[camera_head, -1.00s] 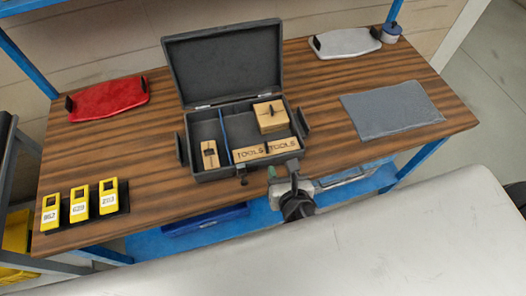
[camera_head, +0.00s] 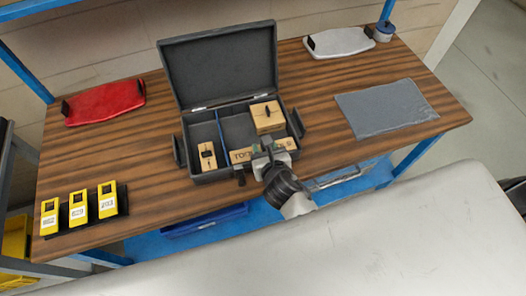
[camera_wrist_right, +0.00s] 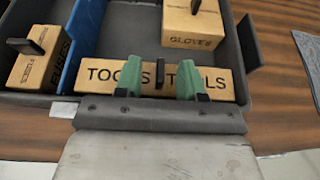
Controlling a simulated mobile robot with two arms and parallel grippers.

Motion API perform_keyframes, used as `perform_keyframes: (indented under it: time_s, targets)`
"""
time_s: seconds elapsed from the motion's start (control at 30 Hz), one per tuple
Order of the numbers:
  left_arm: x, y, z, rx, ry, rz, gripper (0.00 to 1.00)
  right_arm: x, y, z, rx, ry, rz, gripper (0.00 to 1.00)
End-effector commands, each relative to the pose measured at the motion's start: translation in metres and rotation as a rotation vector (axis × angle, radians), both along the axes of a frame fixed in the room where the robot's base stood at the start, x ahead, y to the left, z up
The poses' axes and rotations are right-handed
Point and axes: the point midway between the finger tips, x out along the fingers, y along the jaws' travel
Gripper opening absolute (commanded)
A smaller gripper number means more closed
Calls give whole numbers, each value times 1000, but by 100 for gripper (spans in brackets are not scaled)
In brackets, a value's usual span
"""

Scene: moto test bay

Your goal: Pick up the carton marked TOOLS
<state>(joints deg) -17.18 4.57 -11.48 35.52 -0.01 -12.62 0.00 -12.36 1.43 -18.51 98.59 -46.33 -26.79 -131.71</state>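The carton marked TOOLS (camera_wrist_right: 105,77) is a long tan box with a small dark upright tab (camera_wrist_right: 160,74) at its middle. It lies along the near wall inside the open dark case (camera_head: 202,121). My right gripper (camera_wrist_right: 158,80) is open over the carton, with its green fingertips on either side of the tab and apart from it. In the head view my right gripper (camera_head: 269,146) covers part of the carton (camera_head: 240,156). I cannot tell how high the fingertips are above the carton. My left gripper is not in view.
A carton marked GLOVES (camera_wrist_right: 193,22) stands behind, and one marked FUSES (camera_wrist_right: 32,55) stands left of a blue divider (camera_wrist_right: 84,34). A red plate (camera_head: 105,102), grey mat (camera_head: 386,108) and yellow holders (camera_head: 80,208) lie on the table (camera_head: 150,165).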

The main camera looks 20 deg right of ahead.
Motion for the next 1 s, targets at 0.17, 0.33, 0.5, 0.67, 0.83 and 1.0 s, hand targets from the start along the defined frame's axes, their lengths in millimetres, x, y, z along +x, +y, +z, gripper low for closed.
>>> perform_keyframes:
  time_s: [0.17, 0.33, 0.5, 0.67, 0.83, 1.0]
  targets:
    - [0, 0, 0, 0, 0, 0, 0, 0, 0, -2, -1, 4, -1, 39]
    - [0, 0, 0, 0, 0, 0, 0, 0, 0, -3, -1, 5, -1, 21]
    - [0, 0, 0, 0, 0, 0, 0, -1, 0, -3, -1, 6, -1, 0]
    - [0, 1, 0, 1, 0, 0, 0, 0, 0, -2, -1, 5, -1, 0]
    - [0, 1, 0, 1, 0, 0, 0, -1, 0, -2, -1, 6, -1, 0]
    - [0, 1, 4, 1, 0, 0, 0, 0, -1, 13, -3, 1, 0, 0]
